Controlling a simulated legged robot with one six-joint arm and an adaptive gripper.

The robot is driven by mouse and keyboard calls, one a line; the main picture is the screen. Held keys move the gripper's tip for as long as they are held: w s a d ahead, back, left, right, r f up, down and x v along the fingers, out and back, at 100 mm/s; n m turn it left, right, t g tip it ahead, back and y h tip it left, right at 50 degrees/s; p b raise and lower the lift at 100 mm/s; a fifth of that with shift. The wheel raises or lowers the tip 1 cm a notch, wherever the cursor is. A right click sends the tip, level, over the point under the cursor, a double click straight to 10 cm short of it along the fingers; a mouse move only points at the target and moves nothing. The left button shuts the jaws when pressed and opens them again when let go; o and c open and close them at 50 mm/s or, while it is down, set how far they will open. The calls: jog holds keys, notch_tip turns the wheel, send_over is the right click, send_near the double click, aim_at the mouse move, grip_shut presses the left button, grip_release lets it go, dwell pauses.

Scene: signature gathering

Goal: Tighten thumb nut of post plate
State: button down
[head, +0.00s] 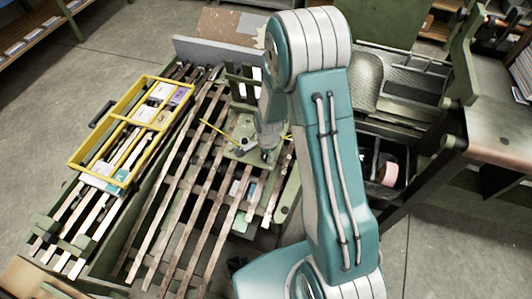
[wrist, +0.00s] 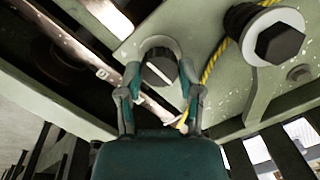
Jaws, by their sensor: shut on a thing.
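The thumb nut (wrist: 158,68) is a dark round knob with a white line across its face, seated on a pale green post plate (wrist: 212,22) in the wrist view. My gripper (wrist: 158,82) has its two teal fingers shut on the nut, one at each side. In the head view my gripper (head: 267,153) is down at the post plate (head: 243,127), beyond my arm. The nut itself is too small or hidden to make out there.
A large dark hex bolt (wrist: 280,42) on a pale washer stands right of the nut. A yellow cord (wrist: 216,62) runs between them. Wooden slats (head: 190,170) surround the plate. A yellow tray (head: 77,165) with cards lies at left.

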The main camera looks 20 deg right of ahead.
jog(key=shift+w+m, duration=0.1)
jog(key=shift+m, duration=0.2)
jog(key=shift+c, duration=1.3)
grip_release()
jog(key=shift+a, duration=0.1)
notch_tip(320, 180, up, 12)
jog(key=s, duration=0.1)
jog(key=shift+s, duration=0.15)
jog(key=shift+f, duration=0.1)
notch_tip(320, 180, up, 16)
jog(key=n+t, duration=0.2)
jog(key=n, duration=0.6)
send_over(266, 158)
jog(key=s, duration=0.8)
jog(key=s+r+n+t, duration=0.2)
jog(key=s+r+n, duration=0.5)
jog(key=s, duration=0.4)
jog(key=shift+s, duration=0.4)
